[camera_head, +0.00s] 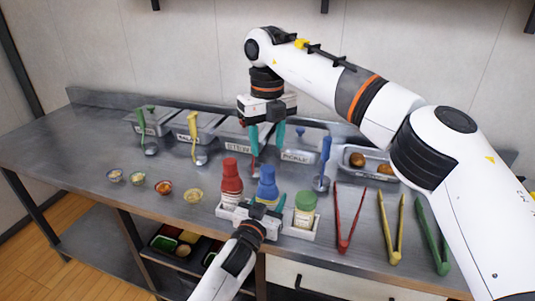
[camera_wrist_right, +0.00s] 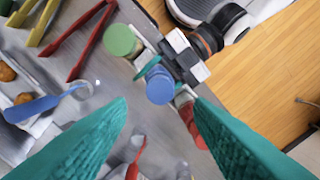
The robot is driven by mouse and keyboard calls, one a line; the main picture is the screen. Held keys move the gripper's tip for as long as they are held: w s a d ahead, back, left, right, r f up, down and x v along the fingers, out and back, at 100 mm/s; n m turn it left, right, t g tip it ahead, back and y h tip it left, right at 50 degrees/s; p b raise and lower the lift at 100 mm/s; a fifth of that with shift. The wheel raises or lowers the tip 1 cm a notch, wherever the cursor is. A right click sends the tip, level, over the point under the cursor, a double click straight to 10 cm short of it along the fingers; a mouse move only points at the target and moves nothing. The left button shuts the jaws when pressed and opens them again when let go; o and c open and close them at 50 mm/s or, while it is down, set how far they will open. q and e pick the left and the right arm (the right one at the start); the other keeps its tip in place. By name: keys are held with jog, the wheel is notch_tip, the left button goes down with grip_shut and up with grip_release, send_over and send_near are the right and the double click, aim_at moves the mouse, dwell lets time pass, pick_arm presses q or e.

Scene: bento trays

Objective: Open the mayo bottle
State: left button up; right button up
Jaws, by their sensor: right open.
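Three squeeze bottles stand in a white rack (camera_head: 228,213) at the counter's front: one red (camera_head: 231,178), one blue-capped (camera_head: 267,182), one green-capped (camera_head: 305,207). I cannot read which is the mayo. My left gripper (camera_head: 267,208) comes in from the front, its teal fingers on either side of the blue-capped bottle. Whether they press on it I cannot tell. The right wrist view shows that blue cap (camera_wrist_right: 160,88) beside the left gripper. My right gripper (camera_head: 266,140) is open and empty, pointing down behind the bottles; its fingers (camera_wrist_right: 160,135) frame the lower right wrist view.
Lidded metal containers (camera_head: 240,130) with ladles line the back. Red (camera_head: 350,225), yellow (camera_head: 391,240) and green tongs (camera_head: 434,245) lie to the right. Several small bowls (camera_head: 164,187) sit to the left. The counter's left part is clear.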

aim_at(267, 168)
jog(key=m, duration=0.4)
jog(key=shift+m, duration=0.4)
jog(key=m, duration=0.4)
jog(key=shift+m, duration=0.4)
jog(key=m, duration=0.8)
jog(key=shift+m, duration=0.3)
jog(key=shift+f, duration=4)
jog(key=shift+c, duration=0.6)
